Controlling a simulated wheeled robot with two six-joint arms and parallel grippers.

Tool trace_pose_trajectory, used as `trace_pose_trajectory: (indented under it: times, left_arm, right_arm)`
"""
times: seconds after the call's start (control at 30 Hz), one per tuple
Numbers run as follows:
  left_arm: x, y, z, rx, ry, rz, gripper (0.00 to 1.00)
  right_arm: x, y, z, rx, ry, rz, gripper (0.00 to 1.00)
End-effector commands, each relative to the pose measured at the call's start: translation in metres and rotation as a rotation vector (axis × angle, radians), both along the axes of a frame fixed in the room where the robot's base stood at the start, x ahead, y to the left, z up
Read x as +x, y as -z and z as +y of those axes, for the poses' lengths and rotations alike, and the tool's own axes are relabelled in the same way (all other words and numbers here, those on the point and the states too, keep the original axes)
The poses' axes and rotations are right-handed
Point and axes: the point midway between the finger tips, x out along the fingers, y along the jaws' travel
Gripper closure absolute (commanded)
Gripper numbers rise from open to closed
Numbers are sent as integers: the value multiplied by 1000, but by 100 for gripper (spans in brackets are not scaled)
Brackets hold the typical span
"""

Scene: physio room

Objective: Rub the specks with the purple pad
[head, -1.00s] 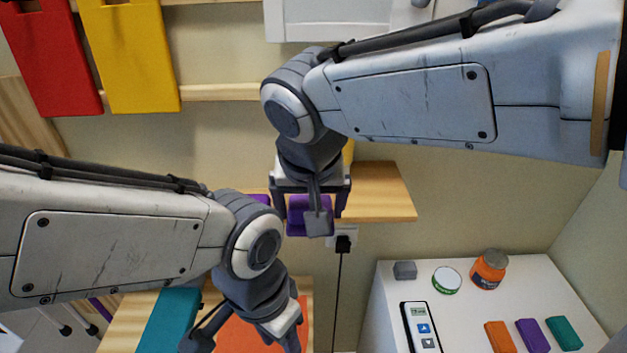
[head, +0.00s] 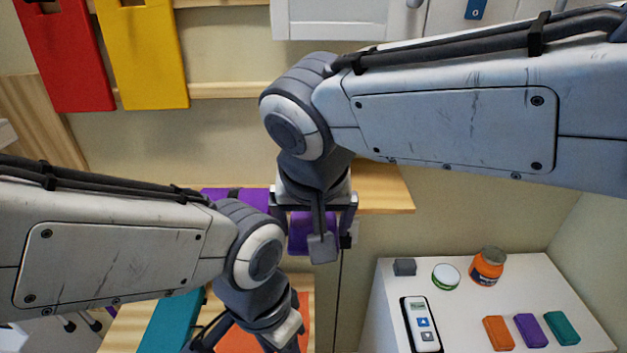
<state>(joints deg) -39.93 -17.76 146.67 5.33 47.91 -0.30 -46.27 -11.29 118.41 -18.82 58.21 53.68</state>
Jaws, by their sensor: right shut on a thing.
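My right gripper (head: 318,240) is in the middle of the head view, in front of a wooden shelf and pointing down. It is shut on a purple pad (head: 299,238), partly hidden by the fingers. My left gripper (head: 248,345) is at the bottom edge, with its fingers spread apart over an orange surface; its tips are cut off or hard to see. I cannot make out any specks.
A purple item (head: 222,194) lies on the wooden shelf (head: 388,190). The white table (head: 465,290) at lower right holds a grey block, a tin, an orange jar (head: 487,267), a handheld device (head: 421,325) and small orange, purple and teal blocks. A teal item (head: 170,322) lies at lower left.

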Motion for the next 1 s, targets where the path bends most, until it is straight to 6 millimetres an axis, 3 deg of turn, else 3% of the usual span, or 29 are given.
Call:
trace_pose_trajectory:
  times: [0.17, 0.27, 0.5, 0.6, 0.8, 0.9, 1.0]
  left_arm:
    - [0, 5, 0, 0, 0, 0, 50]
    - [0, 14, 0, 0, -1, 0, 50]
    - [0, 48, 0, 0, -3, 0, 50]
    - [0, 62, 0, 0, -4, 0, 50]
    - [0, 83, 0, 0, -6, 1, 50]
    - [0, 88, 0, 0, -6, 1, 50]
    - [0, 89, 0, 0, -7, 1, 50]
  right_arm:
    - [9, 11, -3, -2, 15, 1, 52]
    - [28, 35, -14, -3, 54, 4, 52]
    - [94, 137, -77, -4, 180, 9, 52]
    - [111, 184, -110, -5, 222, 11, 51]
    - [123, 261, -164, -2, 281, 9, 52]
    - [123, 283, -180, 0, 299, 5, 52]
    - [122, 292, -186, 0, 305, 2, 52]
